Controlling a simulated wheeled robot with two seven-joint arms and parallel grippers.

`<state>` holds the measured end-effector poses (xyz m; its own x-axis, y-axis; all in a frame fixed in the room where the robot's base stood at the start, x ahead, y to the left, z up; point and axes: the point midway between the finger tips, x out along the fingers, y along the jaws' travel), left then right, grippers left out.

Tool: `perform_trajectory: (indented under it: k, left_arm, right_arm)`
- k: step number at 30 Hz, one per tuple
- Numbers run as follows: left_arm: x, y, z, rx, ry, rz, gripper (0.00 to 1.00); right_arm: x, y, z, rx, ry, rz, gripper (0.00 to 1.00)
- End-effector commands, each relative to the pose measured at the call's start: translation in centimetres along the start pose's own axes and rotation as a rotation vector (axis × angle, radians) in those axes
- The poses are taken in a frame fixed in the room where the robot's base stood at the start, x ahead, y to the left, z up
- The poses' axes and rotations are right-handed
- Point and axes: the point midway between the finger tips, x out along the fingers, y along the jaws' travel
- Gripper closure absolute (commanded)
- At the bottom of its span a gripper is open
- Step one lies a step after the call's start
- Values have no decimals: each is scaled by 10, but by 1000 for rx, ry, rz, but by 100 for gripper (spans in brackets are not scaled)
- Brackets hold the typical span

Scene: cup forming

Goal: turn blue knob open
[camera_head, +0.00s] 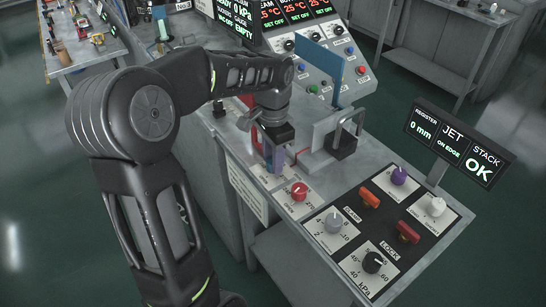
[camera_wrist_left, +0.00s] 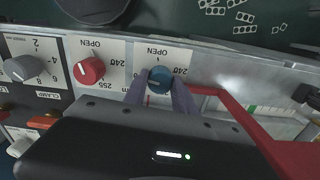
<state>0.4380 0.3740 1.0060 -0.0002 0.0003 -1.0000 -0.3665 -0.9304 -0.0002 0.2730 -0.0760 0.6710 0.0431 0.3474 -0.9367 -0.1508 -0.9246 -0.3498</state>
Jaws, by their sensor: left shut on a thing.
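The blue knob (camera_wrist_left: 160,78) is round with a light pointer line and sits on a white dial plate (camera_wrist_left: 158,55) marked OPEN and 240. In the left wrist view it lies between the two fingers of my left gripper (camera_wrist_left: 160,90). The fingers are closed on its sides. In the head view my left gripper (camera_head: 274,158) points down at the console's left front edge, and it hides the blue knob there. My right gripper is in neither view.
A red knob (camera_head: 299,191) stands right beside, then a grey knob (camera_head: 333,223) and a black knob (camera_head: 373,262). Orange CLAMP and red LOCK levers, purple and white knobs fill the panel. A metal fixture with a handle (camera_head: 345,130) stands close behind the gripper.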

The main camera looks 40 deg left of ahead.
Motion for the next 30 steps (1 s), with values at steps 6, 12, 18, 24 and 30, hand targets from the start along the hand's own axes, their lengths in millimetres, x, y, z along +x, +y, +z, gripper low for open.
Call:
perform_trajectory:
  k: [6,12,18,24,30]
  left_arm:
    - [-1,0,-1,206,3,-2,100]
    - [-1,0,-1,396,3,-2,100]
    - [-1,0,-1,586,3,-2,100]
    - [-1,0,-1,775,2,-2,100]
    - [-1,0,0,948,1,-2,100]
  right_arm:
    - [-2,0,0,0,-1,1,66]
    - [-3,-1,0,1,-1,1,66]
    - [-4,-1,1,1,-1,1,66]
    - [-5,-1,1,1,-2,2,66]
    - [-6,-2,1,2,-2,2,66]
